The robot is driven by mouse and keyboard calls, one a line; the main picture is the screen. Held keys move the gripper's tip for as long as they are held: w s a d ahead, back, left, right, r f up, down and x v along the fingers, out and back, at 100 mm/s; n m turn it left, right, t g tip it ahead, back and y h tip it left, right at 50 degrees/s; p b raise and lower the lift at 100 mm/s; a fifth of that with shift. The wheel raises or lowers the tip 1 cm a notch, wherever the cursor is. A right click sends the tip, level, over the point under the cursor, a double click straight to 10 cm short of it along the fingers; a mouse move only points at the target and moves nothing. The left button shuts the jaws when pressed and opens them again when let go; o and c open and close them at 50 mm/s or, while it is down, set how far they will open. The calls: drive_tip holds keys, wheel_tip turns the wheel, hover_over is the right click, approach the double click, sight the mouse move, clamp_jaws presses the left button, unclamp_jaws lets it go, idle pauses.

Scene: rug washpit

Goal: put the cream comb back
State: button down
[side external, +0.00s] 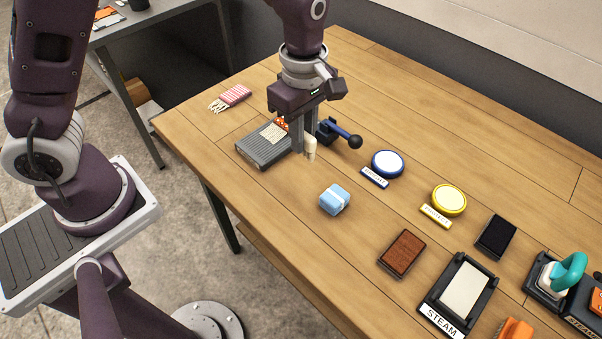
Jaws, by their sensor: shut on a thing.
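The cream comb (311,149) is between the fingers of my gripper (306,143), seen in the side external view. Only a small pale part of it shows below the fingers. My gripper is shut on it and points down over the table, just right of a dark grey ribbed block (262,153). I cannot tell whether the comb touches the table. No label naming a place for the comb can be read.
A blue clamp-like piece with a black knob (354,141) stands close right of my gripper. A light blue block (335,200), a blue round pad (387,164) and a yellow one (449,200) lie nearer. A red striped fringed piece (235,95) lies at left.

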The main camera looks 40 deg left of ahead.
wheel_tip(320, 180, down, 9)
drive_tip(key=shift+r, duration=0.15)
drive_tip(key=c, duration=1.4)
unclamp_jaws()
drive_tip(key=shift+o, duration=0.2)
wheel_tip(320, 180, up, 12)
drive_tip(key=shift+r, duration=0.15)
drive_tip(key=s+a+r+m+t, duration=0.2)
drive_tip(key=s+a+r+m, duration=0.2)
drive_tip(key=s+r+m, duration=0.3)
drive_tip(key=s+a+r+m+t, duration=0.3)
drive_tip(key=s+r+m, duration=0.4)
drive_tip(key=s+m, duration=0.4)
drive_tip(key=shift+s+a+t, duration=0.3)
drive_tip(key=shift+s+a, duration=0.15)
drive_tip(key=shift+a, duration=0.25)
